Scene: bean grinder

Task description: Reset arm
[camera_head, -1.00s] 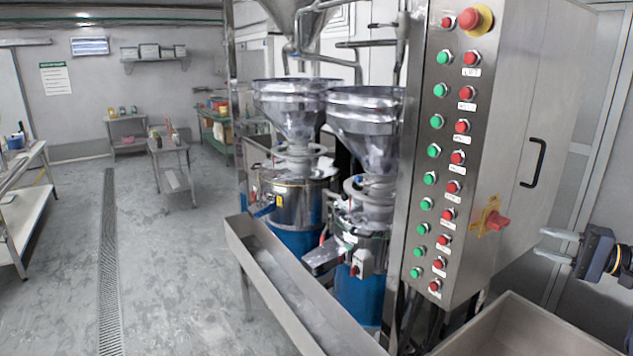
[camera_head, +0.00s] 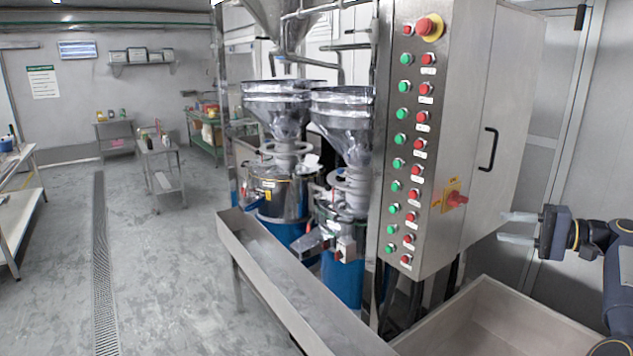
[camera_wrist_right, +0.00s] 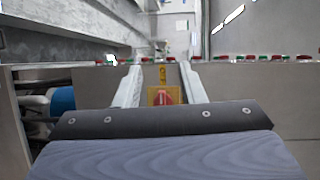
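My right gripper (camera_head: 501,227) is at the right of the head view, to the right of the steel control cabinet (camera_head: 487,110). Its two pale fingers are apart with nothing between them. In the right wrist view the gripper (camera_wrist_right: 163,68) also shows open, with the red rotary switch (camera_wrist_right: 163,97) on its yellow plate seen between the fingers. The switch also shows in the head view (camera_head: 457,198), on the cabinet's side, apart from the fingertips. My left gripper is not in view.
The cabinet front has rows of green and red buttons and a red emergency button (camera_head: 428,28). A steel bin (camera_head: 490,318) stands below the gripper. Two hopper grinders (camera_head: 275,190) and a long steel trough (camera_head: 290,285) stand left. Open floor (camera_head: 165,270) lies farther left.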

